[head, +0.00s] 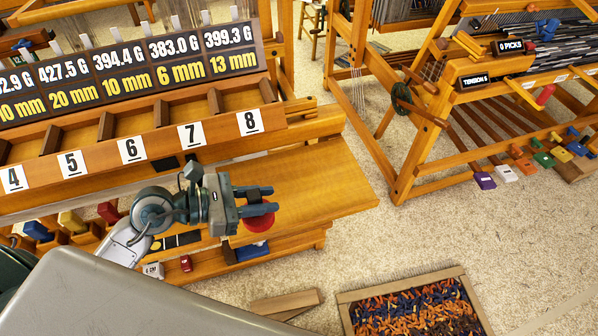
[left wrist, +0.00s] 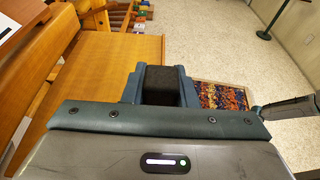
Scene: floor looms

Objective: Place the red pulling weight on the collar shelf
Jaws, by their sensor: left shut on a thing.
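My left gripper (head: 258,202) is over the wooden bench at the middle left of the head view, its fingers pointing right. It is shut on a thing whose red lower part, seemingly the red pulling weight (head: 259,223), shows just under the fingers. In the left wrist view a dark block (left wrist: 160,86) sits between the fingers, and no red shows there. The numbered wooden shelf (head: 95,165) stands behind and left of the gripper, with open compartments above labels 4 to 8. I cannot tell which ledge is the collar shelf. A dark grey part at the right of the left wrist view may be my right gripper (left wrist: 262,109).
The bare bench top (head: 320,185) lies right of the gripper. A lower ledge holds a small red piece (head: 186,263) and a blue piece (head: 251,252). A tray of coloured bits (head: 345,298) and loose boards (head: 285,303) lie on the carpet. A loom (head: 402,190) stands right.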

